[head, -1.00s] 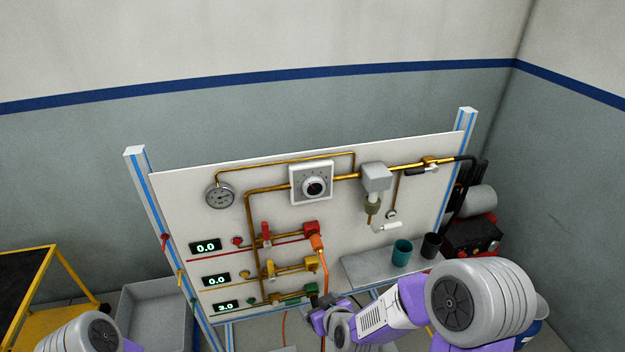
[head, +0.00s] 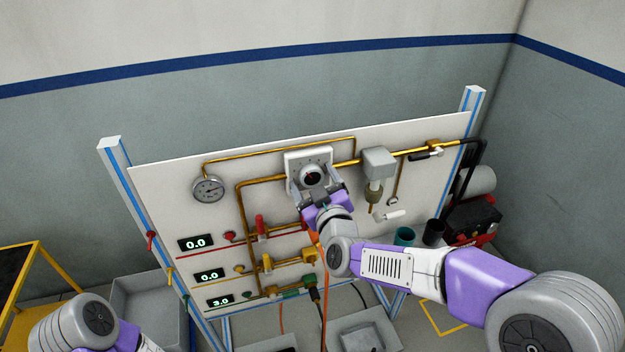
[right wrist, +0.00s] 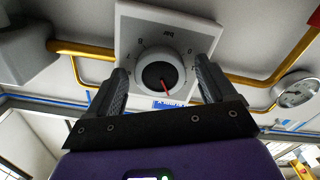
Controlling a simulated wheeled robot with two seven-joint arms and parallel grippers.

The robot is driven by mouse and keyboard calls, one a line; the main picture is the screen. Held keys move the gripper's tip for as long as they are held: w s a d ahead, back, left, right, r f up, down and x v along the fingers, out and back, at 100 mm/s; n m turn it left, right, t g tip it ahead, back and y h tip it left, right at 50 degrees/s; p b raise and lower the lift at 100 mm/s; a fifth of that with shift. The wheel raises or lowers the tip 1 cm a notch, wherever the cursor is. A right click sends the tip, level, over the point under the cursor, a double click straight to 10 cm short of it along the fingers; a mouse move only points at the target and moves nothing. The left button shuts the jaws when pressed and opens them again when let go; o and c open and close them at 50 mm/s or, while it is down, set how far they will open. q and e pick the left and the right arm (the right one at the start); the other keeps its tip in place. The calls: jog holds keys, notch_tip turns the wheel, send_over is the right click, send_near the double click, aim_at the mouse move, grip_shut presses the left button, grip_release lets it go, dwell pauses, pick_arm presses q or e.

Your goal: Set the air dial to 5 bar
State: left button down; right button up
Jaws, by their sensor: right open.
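The air dial (head: 312,174) is a round knob with a dark face and a red pointer on a white square plate at the top middle of the panel. In the right wrist view the dial (right wrist: 160,74) shows upside down, with "bar" on its plate; the scale figures are too small to read surely. My right gripper (head: 316,186) is at the dial from below. In the right wrist view its two fingers (right wrist: 160,85) stand open, one on each side of the knob, with gaps showing. My left arm shows at the bottom left, but its gripper is out of view.
A pressure gauge (head: 208,188) hangs left of the dial on a brass pipe. A grey filter block (head: 378,162) is to the right. Red, yellow and green valves and several digital displays (head: 196,243) sit below. A teal cup (head: 405,236) stands at the lower right.

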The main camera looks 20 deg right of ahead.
jog(key=shift+w, duration=0.65)
jog(key=c, duration=1)
jog(key=shift+c, duration=0.2)
